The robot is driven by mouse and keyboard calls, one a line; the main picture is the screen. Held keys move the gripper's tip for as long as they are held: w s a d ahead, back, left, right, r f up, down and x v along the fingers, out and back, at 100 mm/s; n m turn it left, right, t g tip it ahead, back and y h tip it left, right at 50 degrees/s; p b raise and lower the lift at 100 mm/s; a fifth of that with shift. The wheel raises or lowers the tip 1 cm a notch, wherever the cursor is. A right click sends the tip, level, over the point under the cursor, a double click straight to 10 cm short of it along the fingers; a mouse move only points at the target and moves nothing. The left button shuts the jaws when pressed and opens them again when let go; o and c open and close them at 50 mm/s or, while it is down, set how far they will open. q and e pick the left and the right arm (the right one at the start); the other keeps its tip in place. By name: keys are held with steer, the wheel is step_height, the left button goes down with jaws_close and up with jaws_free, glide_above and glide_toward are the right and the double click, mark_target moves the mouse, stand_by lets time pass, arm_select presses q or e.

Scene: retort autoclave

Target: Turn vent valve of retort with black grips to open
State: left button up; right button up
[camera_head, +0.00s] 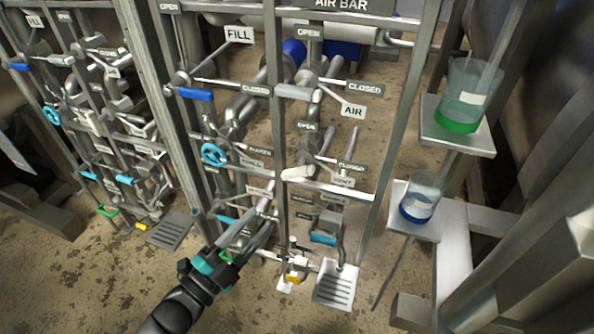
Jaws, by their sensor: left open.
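A valve with a cream lever (298,173) sits on the near pipe rack. A small tag to its right, apparently reading VENT (343,181), hangs under a CLOSED plate (350,167); an OPEN plate (307,127) is above. The lever lies roughly level, slightly tilted. My left gripper (264,214) reaches up from the bottom with its fingers apart and empty, below and left of the cream lever. It appears clear of the lever. No black grips can be made out, so I cannot tell which retort they mark. My right gripper is out of view.
The rack also carries a blue FILL lever (195,94), a grey AIR lever (297,92) and a cyan handwheel (213,154). Rack posts and pipes crowd the gripper. Beakers with green (459,122) and blue (416,211) bands stand on shelves at right. A similar rack is at left.

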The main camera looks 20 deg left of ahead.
mark_target(294, 177)
arm_select(q)
steer(key=b+x, duration=0.1)
steer(key=x, duration=0.3)
steer(key=b+x, duration=0.1)
steer(key=x, duration=0.4)
steer(key=b+x, duration=0.1)
steer(key=x, duration=0.4)
steer(key=shift+w+a+r, duration=0.15)
steer(key=shift+a, duration=0.2)
steer(key=shift+w+d+r+b, duration=0.2)
steer(key=shift+w+b, duration=0.15)
steer(key=shift+w, duration=0.15)
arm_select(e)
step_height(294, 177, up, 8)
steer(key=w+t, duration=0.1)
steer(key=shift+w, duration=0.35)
arm_select(q)
steer(key=shift+c, duration=0.2)
jaws_close()
